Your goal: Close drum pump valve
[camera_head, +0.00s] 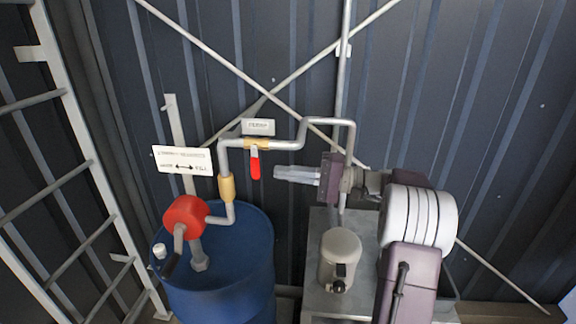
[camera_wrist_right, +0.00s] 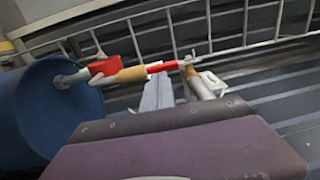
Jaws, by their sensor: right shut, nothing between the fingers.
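The valve's red handle (camera_head: 255,165) hangs straight down from a brass valve body (camera_head: 257,144) on the horizontal grey pipe, across the pipe's line. My right gripper (camera_head: 276,173) is shut and empty, just right of the handle and pointing left. A small gap shows between fingertips and handle in the head view. In the right wrist view the red handle (camera_wrist_right: 162,67) lies just past the shut fingertips (camera_wrist_right: 158,78); I cannot tell there whether they touch. A red hand pump (camera_head: 186,215) sits on the blue drum (camera_head: 250,245). My left gripper is not in view.
A white sign with a double arrow (camera_head: 183,160) stands left of the pipe. A small label (camera_head: 258,127) is above the valve. A beige canister (camera_head: 340,255) stands on a grey metal stand (camera_head: 322,298) below my right arm. A ladder-like railing (camera_head: 75,180) is at left.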

